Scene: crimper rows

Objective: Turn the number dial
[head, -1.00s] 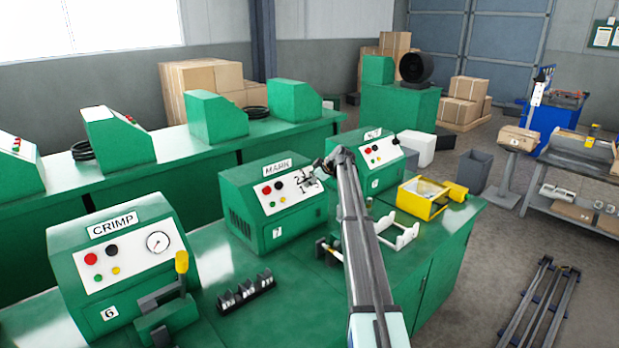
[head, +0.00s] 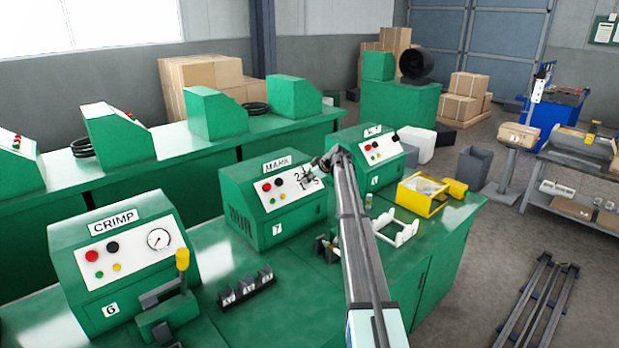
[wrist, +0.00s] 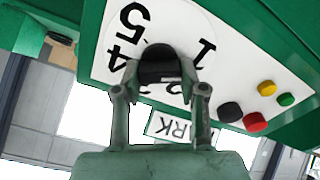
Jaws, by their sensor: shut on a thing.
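The number dial (wrist: 158,62) is a black knob on the white front panel of the green MARK machine (head: 245,215). Black numerals ring it; 1, 4 and 5 read clearly in the wrist view, where the picture is upside down, and others are partly covered. My gripper (wrist: 160,78) is shut on the dial, one finger at each side of the knob. In the head view my gripper (head: 322,164) is at the right part of the panel and hides most of the dial. The dial's pointer cannot be made out.
Red and black buttons (wrist: 255,123) and small yellow and green ones sit beside the dial. The CRIMP machine (head: 118,262) stands left on the green bench. A yellow box (head: 424,195) and white holder (head: 398,232) lie right of my arm.

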